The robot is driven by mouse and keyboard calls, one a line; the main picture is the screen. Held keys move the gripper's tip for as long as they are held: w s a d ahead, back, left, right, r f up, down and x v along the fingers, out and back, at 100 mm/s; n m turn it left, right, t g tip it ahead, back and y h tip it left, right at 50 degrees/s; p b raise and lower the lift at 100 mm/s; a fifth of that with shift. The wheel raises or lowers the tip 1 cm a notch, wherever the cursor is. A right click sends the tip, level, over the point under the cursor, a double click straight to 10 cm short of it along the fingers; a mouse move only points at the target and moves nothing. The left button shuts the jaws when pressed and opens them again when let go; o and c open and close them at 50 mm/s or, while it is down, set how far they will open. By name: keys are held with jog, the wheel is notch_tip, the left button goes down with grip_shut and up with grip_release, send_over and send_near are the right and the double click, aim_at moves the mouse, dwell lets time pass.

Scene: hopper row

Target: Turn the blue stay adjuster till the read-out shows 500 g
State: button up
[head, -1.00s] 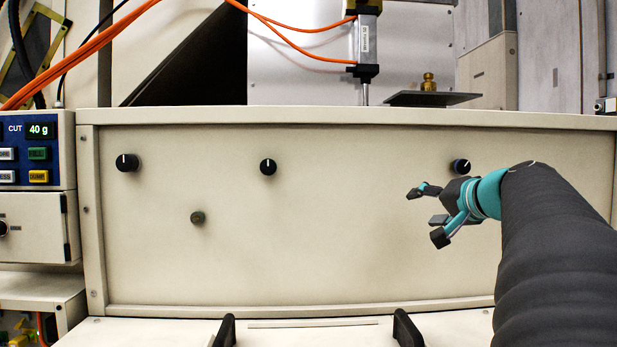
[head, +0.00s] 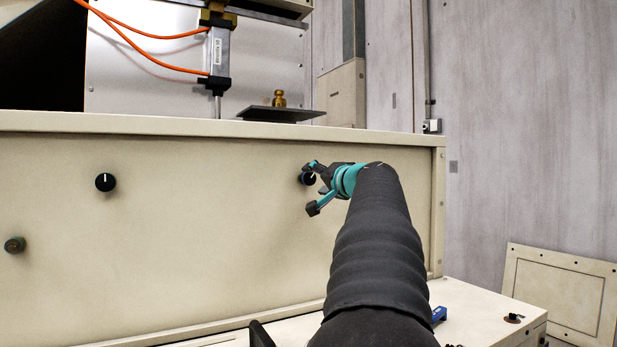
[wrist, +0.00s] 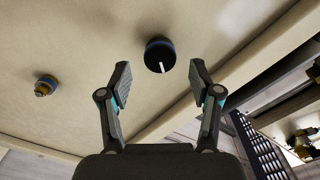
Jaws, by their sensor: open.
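The blue stay adjuster is a black knob with a blue collar and a white pointer line (head: 306,179), on the right of the cream panel. My gripper (head: 317,188) is at this knob, its fingers partly covering it in the head view. In the wrist view the knob (wrist: 158,52) lies ahead of the gap between my two open fingers (wrist: 160,80), a little beyond their tips. Nothing is between the fingers. The pointer line slants down and slightly right in the wrist view. The read-out is in neither current view.
Another black knob (head: 105,182) and a small dull stud (head: 15,244) are on the cream panel (head: 200,240) to the left. A brass weight (head: 279,99) stands on a dark plate (head: 281,114) above.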

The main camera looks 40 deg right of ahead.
aim_at(310, 179)
jog(key=shift+p+x, duration=0.4)
jog(key=shift+x, duration=2)
jog(key=c, duration=1.2)
jog(key=shift+o, duration=0.2)
jog(key=shift+m, duration=1.1)
jog(key=o, duration=1.2)
jog(key=shift+c, duration=0.2)
